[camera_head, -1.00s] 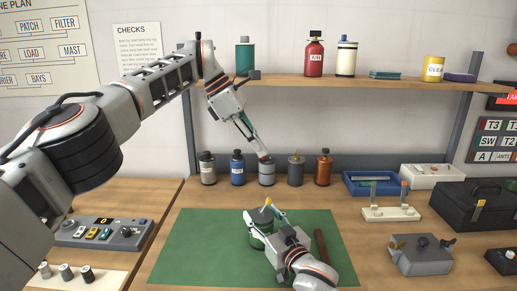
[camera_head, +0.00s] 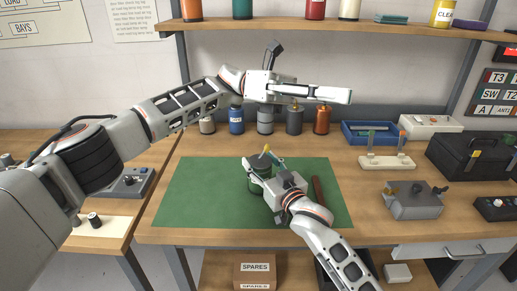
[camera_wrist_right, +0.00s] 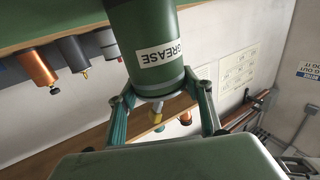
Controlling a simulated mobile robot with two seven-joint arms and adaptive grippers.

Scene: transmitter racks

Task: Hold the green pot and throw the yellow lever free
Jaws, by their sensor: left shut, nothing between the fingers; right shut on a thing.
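The green pot (camera_head: 258,184) stands on the green mat (camera_head: 195,195). It also shows close in the right wrist view (camera_wrist_right: 145,35), labelled GREASE. My right gripper (camera_head: 264,168) is shut on it, with a finger on each side in the wrist view (camera_wrist_right: 160,95). A small yellow-tipped lever (camera_head: 266,149) rises at the pot's top; its yellow part also shows past the pot's end in the wrist view (camera_wrist_right: 157,116). My left gripper (camera_head: 348,96) is shut and empty, in the air above the bottle row, pointing right, clear of the pot.
Several bottles (camera_head: 236,121) stand along the back of the bench. A brown-handled tool (camera_head: 318,190) lies right of the pot. Further right are a lever stand (camera_head: 386,161), a grey switch box (camera_head: 414,203) and a black toolbox (camera_head: 465,155). The mat's left part is clear.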

